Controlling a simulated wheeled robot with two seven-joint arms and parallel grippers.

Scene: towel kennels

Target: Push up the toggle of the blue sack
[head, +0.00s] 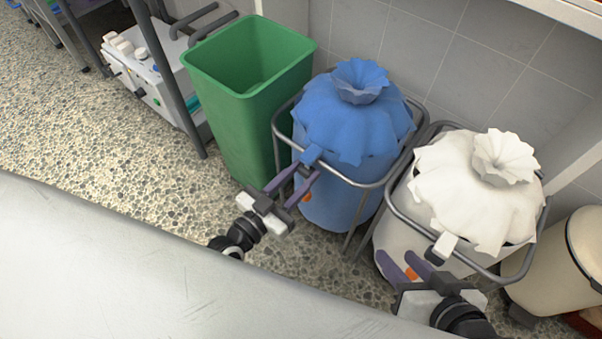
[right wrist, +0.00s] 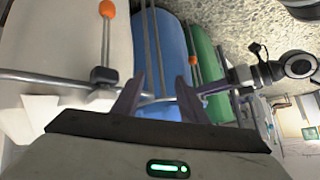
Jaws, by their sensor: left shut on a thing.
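The blue sack (head: 342,130) hangs in a grey metal frame with its top gathered; it also shows in the right wrist view (right wrist: 168,60). Its toggle (head: 307,197) has an orange knob low on the sack's front; the knob also shows in the right wrist view (right wrist: 193,60). My left gripper (head: 301,172) is shut on the blue tab (head: 311,155) at the sack's front edge, just above the knob and apart from it. My right gripper (head: 397,257) is open in front of the white sack, with its fingers apart and empty in the right wrist view (right wrist: 159,80).
The white sack (head: 447,185) stands in its own frame at the right, with an orange-knobbed toggle (right wrist: 107,8) and a white tab (head: 445,244). A green bin (head: 250,110) is left of the blue sack. A cream bin (head: 575,262) stands far right. A grey surface (head: 120,275) fills the foreground.

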